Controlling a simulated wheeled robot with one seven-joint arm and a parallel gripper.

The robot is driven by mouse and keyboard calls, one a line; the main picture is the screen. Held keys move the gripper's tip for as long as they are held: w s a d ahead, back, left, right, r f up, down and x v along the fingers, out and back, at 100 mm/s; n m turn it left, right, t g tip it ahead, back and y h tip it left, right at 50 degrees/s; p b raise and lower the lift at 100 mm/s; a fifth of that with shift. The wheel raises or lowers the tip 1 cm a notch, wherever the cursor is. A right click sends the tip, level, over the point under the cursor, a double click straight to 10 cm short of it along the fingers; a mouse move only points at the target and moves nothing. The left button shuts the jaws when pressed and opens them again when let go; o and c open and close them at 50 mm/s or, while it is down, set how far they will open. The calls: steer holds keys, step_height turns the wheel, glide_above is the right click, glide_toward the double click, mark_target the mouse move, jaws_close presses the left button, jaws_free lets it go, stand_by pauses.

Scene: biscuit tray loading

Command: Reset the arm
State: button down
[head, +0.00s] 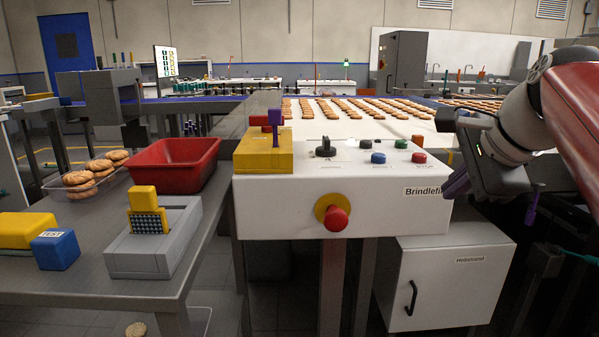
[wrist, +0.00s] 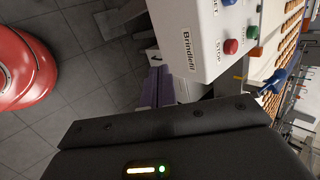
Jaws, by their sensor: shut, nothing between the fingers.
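My arm (head: 583,105) reaches in from the right edge of the head view, with a red link and a grey wrist. My gripper (head: 456,184) hangs at the right end of the white control box, its purple fingers pointing down and left. In the wrist view the purple fingers (wrist: 157,88) lie side by side, shut and empty. They are close to the box's lower edge in the picture; whether they touch it I cannot tell.
The white control box (head: 285,210) carries several buttons and a red emergency knob (head: 336,219). A white cabinet (head: 446,280) stands below. At left, a grey table holds a red bin (head: 172,178), a clear biscuit tray (head: 60,190) and a grey device (head: 150,255). A biscuit conveyor runs behind.

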steer(key=s+a+f+n, duration=0.2)
steer(key=s+f+n, duration=0.3)
steer(key=f, duration=0.3)
steer(key=s+a+f+n+g+h, duration=0.1)
steer(key=s+a+f+n, duration=0.2)
steer(key=s+f+n, duration=0.2)
steer(key=s+a+f+n+g, duration=0.1)
steer(key=s+a+f+n, duration=0.2)
steer(key=f, duration=0.9)
steer(key=s+n, duration=0.2)
steer(key=n, duration=0.2)
steer(key=shift+s+a+n+h, duration=0.15)
steer(key=shift+n+h, duration=0.25)
steer(key=shift+a, duration=0.1)
